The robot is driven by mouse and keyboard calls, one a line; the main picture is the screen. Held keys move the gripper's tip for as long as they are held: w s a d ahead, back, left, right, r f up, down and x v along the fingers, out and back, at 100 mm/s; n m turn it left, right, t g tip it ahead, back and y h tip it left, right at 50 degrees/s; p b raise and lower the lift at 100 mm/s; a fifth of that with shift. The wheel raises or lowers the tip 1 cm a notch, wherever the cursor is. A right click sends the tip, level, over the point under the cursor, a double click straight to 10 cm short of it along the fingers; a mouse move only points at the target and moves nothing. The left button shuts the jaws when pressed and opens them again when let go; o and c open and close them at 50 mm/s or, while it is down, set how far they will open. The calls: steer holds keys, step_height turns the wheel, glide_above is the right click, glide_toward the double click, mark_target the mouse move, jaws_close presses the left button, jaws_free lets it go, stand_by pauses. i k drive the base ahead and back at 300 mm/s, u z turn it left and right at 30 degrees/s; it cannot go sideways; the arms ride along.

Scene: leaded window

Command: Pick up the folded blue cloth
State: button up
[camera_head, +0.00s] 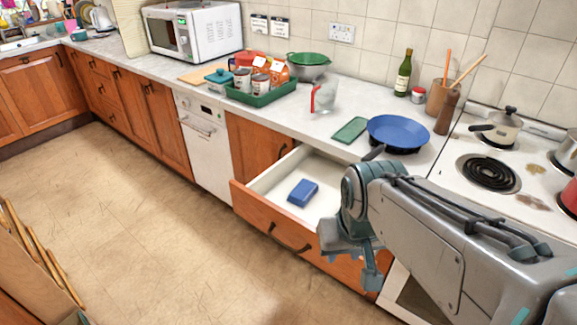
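The folded blue cloth (303,192) lies on the white floor of an open drawer (262,212), towards the drawer's left part. It looks like a small thick rectangle and nothing covers it. My gripper (368,272) hangs at the end of my arm to the right of the cloth and nearer the camera, in front of the drawer's right part. It is apart from the cloth. One finger shows pointing down; the other is not clear, so I cannot tell how wide the gripper is. My arm hides the right end of the drawer.
On the counter (300,122) above the drawer stand a blue pan (398,132), a green folded cloth (350,130), a clear jug (324,98) and a green tray (262,98) of groceries. The stove (459,170) is at right.

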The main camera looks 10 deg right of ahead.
mark_target(304, 192)
steer(key=i, duration=0.3)
steer(key=k, duration=1.25)
steer(key=u, duration=0.6)
steer(key=i, duration=0.5)
steer(key=u, duration=0.55)
steer(key=i, duration=0.8)
steer(key=z, duration=0.75)
steer(key=i, duration=0.7)
steer(key=z, duration=0.75)
